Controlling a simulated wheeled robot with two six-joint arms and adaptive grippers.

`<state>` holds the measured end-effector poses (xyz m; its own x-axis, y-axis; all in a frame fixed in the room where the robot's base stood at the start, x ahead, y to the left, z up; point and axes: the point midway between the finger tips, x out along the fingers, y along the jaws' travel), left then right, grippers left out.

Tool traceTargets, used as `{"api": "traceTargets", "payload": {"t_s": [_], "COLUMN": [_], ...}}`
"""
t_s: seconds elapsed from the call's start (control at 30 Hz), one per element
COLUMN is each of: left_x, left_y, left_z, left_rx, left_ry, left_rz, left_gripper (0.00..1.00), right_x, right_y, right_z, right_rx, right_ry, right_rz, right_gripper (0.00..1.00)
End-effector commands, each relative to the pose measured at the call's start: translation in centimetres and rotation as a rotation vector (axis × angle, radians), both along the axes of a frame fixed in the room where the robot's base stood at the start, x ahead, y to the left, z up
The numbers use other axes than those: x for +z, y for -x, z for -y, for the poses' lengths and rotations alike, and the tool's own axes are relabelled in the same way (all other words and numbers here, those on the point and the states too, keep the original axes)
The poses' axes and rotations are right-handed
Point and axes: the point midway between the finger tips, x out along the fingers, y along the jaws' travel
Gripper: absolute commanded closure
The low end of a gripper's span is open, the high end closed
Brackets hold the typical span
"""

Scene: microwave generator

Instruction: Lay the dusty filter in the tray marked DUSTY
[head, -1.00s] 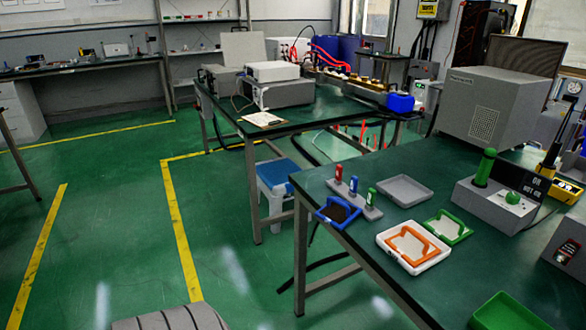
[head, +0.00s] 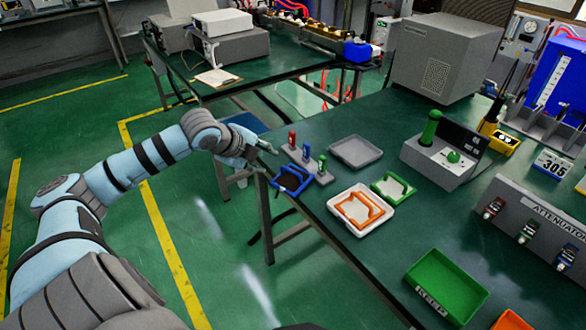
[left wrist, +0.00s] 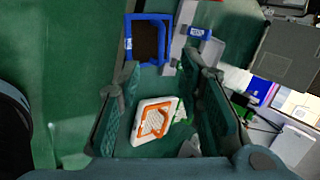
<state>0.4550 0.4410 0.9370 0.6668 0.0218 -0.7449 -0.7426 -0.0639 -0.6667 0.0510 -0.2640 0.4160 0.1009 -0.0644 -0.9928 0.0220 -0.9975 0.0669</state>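A blue-framed filter (head: 293,179) with a dark inner face lies at the table's near left edge. It also shows in the left wrist view (left wrist: 148,42), just beyond the fingertips. An orange-framed filter (head: 360,208) with a pale face lies in a white tray (head: 341,206). A green-framed filter (head: 393,187) with a pale face lies beside that tray. My left gripper (head: 264,155) is just left of the blue filter, apart from it. In the left wrist view its fingers (left wrist: 168,72) are spread and empty. I can read no DUSTY mark. My right gripper is not in view.
A green tray (head: 447,284) marked KEEP and a cut-off orange tray (head: 511,321) are at the front right. A grey tray (head: 356,151) and a rack of colored handles (head: 309,163) stand near the filters. An attenuator box (head: 530,221) is on the right.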

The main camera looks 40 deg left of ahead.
Motion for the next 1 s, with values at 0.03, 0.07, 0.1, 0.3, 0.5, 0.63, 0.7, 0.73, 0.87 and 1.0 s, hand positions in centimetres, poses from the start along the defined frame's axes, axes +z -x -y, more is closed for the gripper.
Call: {"api": "traceTargets", "payload": {"t_s": [0.03, 0.07, 0.1, 0.3, 0.5, 0.63, 0.7, 0.73, 0.87, 1.0], "left_x": [0.7, 0.6, 0.1, -4.3, -6.4, -8.4, -9.4, -9.7, -10.0, -9.9], "left_y": [0.0, -0.2, -0.6, -4.2, -6.2, -7.9, -8.7, -9.0, -9.4, -9.4], "left_z": [0.5, 0.6, 0.8, 0.9, 0.8, 0.9, 0.8, 0.7, 0.7, 0.7], "left_rx": [-0.032, -0.044, -0.050, -0.049, -0.050, -0.049, -0.048, -0.048, -0.049, -0.049], "left_ry": [-0.021, -0.026, -0.025, -0.020, -0.025, -0.023, -0.023, -0.026, -0.029, -0.029], "left_rz": [-0.003, -0.004, -0.003, -0.005, -0.006, -0.007, -0.007, -0.007, -0.008, -0.008], "left_gripper": [0.67, 0.67, 0.67, 0.67, 0.67, 0.67, 0.67, 0.67, 0.67, 0.70], "right_x": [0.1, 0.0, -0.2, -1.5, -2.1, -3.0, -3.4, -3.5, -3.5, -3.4], "right_y": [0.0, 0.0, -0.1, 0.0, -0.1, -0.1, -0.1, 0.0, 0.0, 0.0], "right_z": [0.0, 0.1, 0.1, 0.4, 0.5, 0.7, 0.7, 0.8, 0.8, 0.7], "right_rx": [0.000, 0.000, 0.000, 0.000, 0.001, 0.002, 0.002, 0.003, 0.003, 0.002], "right_ry": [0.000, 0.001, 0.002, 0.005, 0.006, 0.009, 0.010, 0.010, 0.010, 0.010], "right_rz": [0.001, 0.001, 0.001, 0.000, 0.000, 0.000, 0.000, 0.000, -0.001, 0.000], "right_gripper": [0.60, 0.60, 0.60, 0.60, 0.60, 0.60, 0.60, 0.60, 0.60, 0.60]}}
